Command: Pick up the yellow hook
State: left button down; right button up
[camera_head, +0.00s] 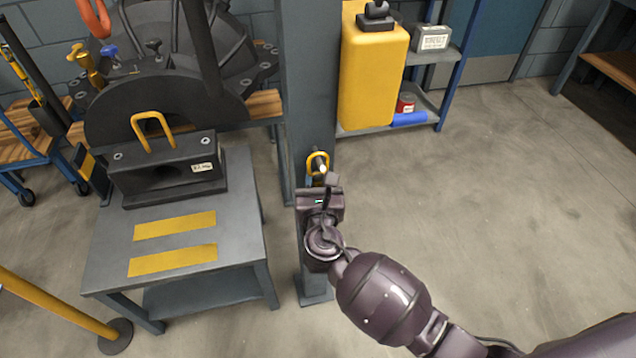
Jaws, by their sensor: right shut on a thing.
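The yellow hook (311,159) shows as a small yellow loop in front of the dark grey post (305,60). My right gripper (319,172) reaches up to it from below and is shut on it. The gripper body hides the hook's lower part. I cannot tell whether the hook still touches the post. My left gripper is not in view.
A grey table (105,262) at the left carries a dark casing block (130,182) with a yellow handle (140,133). A large round casing (170,100) stands behind it. A shelf (425,112) with a yellow container (372,85) is behind the post. The floor at right is clear.

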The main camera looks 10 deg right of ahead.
aim_at(318, 172)
jog(key=shift+r, duration=0.1)
grip_shut()
jog(key=shift+r, duration=0.5)
notch_tip(318, 172, up, 3)
jog(key=shift+f+p, duration=0.1)
jog(key=shift+p, duration=0.75)
jog(key=s+a, duration=0.1)
jog(key=s, duration=0.8)
jog(key=s+a+p, duration=0.1)
jog(key=s+a, duration=0.1)
jog(key=s, duration=0.6)
jog(key=shift+s+a+f+p, duration=0.2)
jog(key=shift+s+a+p, duration=0.05)
jog(key=shift+s+p, duration=0.1)
